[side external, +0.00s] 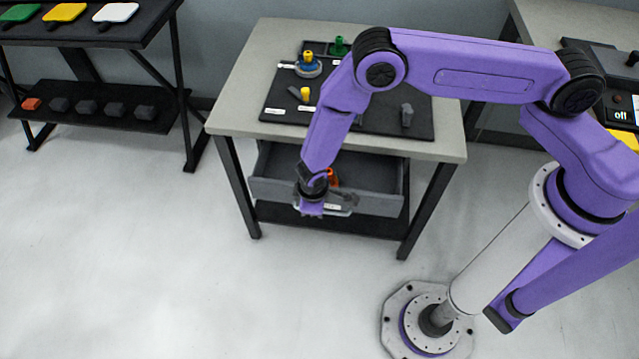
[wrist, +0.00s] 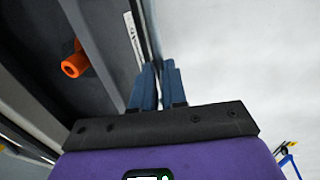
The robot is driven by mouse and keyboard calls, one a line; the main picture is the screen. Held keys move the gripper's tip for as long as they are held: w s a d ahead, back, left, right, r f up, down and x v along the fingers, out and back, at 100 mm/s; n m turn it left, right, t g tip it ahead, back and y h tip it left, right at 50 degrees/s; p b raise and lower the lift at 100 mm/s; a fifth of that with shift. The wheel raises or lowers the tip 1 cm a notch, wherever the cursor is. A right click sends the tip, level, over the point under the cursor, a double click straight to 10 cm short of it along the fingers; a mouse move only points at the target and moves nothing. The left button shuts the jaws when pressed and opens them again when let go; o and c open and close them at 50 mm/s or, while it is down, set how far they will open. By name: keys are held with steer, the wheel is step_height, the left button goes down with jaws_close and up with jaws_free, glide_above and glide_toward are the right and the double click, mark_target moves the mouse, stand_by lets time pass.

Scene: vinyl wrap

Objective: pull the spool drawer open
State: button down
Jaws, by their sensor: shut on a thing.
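The grey spool drawer (side external: 378,203) stands pulled out from under the table top, so its inside shows. An orange spool (side external: 332,176) lies in it, and it also shows in the wrist view (wrist: 75,62). My gripper (side external: 312,208) is at the middle of the drawer front. In the wrist view, my gripper's dark blue fingers (wrist: 157,70) are closed together at the drawer's front (wrist: 138,30), beside its white label. They are shut on the drawer handle, which is mostly hidden between them.
The table (side external: 255,75) above the drawer bears a dark mat (side external: 375,118) with spools and small parts. A black shelf (side external: 100,110) stands at the left and another bench (side external: 560,20) at the right. The floor (side external: 150,260) in front of the drawer is clear.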

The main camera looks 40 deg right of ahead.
steer(key=shift+s+a, duration=0.35)
steer(key=shift+a, duration=0.05)
steer(key=c, duration=1.2)
jaws_free()
steer(key=shift+o, duration=0.2)
steer(key=shift+r, duration=0.1)
step_height(320, 180, up, 17)
steer(key=s+a, duration=0.2)
steer(key=shift+s, duration=0.15)
